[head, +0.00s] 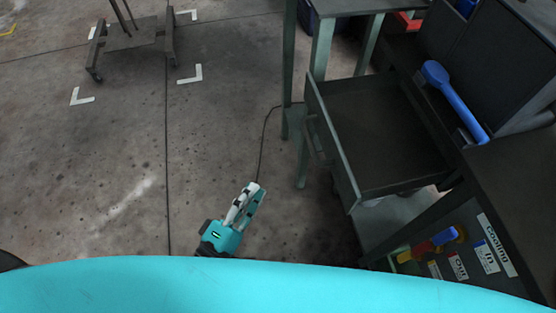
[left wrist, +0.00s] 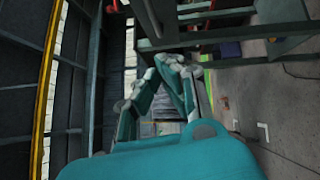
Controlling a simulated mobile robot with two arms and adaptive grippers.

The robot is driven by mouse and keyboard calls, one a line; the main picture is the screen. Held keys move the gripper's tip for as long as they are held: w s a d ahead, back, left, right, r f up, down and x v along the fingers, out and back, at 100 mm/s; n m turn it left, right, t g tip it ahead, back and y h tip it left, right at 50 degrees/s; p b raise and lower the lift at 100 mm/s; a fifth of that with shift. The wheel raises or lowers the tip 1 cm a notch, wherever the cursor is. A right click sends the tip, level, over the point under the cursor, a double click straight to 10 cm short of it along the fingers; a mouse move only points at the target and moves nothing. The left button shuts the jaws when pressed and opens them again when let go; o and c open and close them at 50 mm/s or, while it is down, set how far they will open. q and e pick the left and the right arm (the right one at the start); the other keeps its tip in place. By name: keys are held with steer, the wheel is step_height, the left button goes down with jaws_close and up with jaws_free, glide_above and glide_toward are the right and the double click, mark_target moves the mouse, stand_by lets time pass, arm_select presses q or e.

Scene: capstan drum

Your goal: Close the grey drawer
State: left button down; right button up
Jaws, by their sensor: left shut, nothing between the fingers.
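The grey drawer (head: 333,142) stands pulled out of the dark workbench at the right of the head view. Its inside looks empty, and its front panel with a handle (head: 312,140) faces left. My left gripper (head: 254,192) is left of and below the drawer front in the picture, apart from it, with its fingers shut and empty. The fingers also show in the left wrist view (left wrist: 172,62), where I cannot clearly make out the drawer. My right gripper is in neither view.
A blue long-handled tool (head: 455,100) lies on the bench behind the drawer. A labelled panel with red and yellow handles (head: 432,244) is at the lower right. A wheeled stand (head: 130,42) is at the upper left. Open concrete floor lies left of the drawer.

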arm_select(q)
steer(key=p, duration=0.2)
glide_toward(305, 133)
steer(key=w+a, duration=0.2)
steer(key=d, duration=0.1)
steer(key=w+d, duration=0.2)
steer(key=d, duration=0.1)
steer(key=shift+w+r, duration=0.1)
steer(key=shift+r, duration=0.15)
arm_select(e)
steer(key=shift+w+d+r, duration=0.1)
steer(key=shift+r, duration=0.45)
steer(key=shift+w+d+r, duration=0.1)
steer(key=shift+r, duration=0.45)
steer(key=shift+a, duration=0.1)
arm_select(q)
steer(key=shift+w+d, duration=0.1)
steer(key=shift+d, duration=0.05)
